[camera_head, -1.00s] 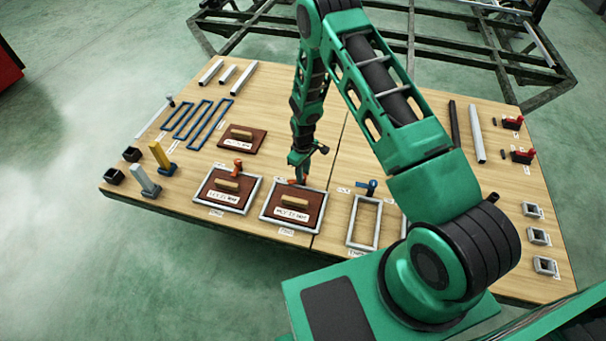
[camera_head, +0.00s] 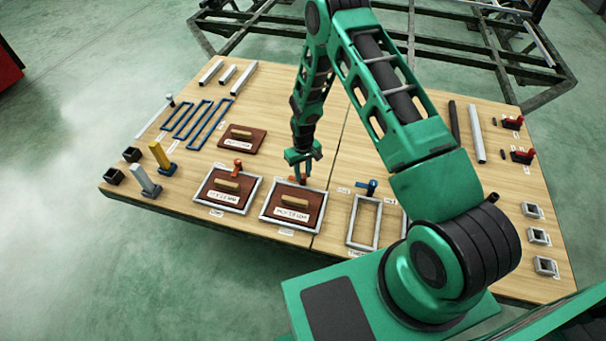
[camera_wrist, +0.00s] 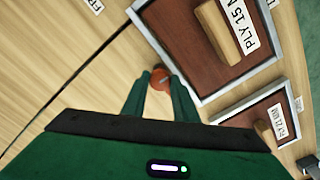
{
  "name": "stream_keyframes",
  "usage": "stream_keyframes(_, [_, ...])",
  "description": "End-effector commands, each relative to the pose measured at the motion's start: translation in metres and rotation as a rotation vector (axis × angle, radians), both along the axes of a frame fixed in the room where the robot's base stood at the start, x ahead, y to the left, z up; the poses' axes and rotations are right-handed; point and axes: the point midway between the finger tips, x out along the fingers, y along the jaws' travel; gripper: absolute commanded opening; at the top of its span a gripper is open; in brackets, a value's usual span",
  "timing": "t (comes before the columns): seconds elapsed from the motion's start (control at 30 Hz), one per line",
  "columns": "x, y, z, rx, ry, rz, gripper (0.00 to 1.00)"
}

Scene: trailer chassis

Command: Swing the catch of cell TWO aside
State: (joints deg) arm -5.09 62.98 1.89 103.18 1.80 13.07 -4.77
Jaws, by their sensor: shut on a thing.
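The middle cell is a grey frame (camera_head: 264,212) around a brown panel (camera_head: 285,197) with a wooden grip and a white label. An orange-red catch (camera_wrist: 160,78) stands at its far edge, and its top shows between my fingers in the wrist view. My gripper (camera_head: 302,172) points down over this catch and is shut on it. The catch's lower part is mostly hidden in the wrist view. The cell to the left has a similar orange-red catch (camera_head: 237,168), untouched. The cell tags are too small to read, so I cannot confirm which is TWO.
A blue catch (camera_head: 371,187) stands at an empty frame (camera_head: 350,225) to the right. A loose brown panel (camera_head: 240,139) and blue frames (camera_head: 203,120) lie at the left. Upright posts (camera_head: 144,180) stand near the left edge. My arm hides part of the table's right half.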

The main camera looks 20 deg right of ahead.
Motion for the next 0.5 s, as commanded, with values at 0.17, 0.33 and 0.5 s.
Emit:
stream_keyframes(0.17, [-0.0042, -0.0004, -0.0015, -0.001, 0.009, 0.000, 0.04])
stream_keyframes(0.33, [-0.0039, -0.0003, -0.0014, -0.001, 0.009, 0.001, 0.45])
stream_keyframes(0.5, [-0.0022, -0.0001, -0.0008, -0.001, 0.005, 0.001, 0.45])
